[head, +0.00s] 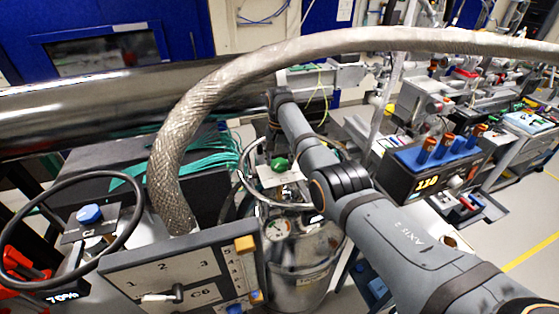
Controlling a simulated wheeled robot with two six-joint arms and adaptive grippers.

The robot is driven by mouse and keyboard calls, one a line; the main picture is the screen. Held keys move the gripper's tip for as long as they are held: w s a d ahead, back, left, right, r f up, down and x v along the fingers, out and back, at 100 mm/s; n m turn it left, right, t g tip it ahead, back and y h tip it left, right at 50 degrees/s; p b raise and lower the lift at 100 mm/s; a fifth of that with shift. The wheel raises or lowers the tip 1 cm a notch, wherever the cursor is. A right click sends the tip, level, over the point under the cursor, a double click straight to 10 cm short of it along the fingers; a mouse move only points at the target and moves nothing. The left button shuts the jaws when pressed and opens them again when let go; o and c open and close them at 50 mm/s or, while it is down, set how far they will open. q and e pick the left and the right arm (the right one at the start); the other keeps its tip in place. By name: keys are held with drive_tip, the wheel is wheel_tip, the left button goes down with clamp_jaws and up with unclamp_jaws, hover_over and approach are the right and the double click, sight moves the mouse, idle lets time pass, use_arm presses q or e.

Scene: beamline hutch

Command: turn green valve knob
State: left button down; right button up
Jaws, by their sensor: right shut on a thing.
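The green valve knob (279,164) sits on top of a shiny metal dewar (300,262) near the middle of the head view. My right arm comes in from the lower right and bends down at the wrist above the knob. My right gripper (277,150) points down at the knob and is shut on it. The fingers are dark and small here, and the wrist hides part of them. My left gripper is not in view.
A braided metal hose (330,45) arches over the work area. A panel with numbered switches (185,272) stands in front at left. A thick steel pipe (90,105) crosses behind. A black box with orange-topped posts (428,178) is at right. Open floor (530,215) lies at far right.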

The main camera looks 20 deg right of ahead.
sight(279, 163)
drive_tip(key=shift+m, duration=0.6)
drive_tip(key=o, duration=1)
drive_tip(key=shift+o, duration=0.8)
wheel_tip(279, 163, up, 12)
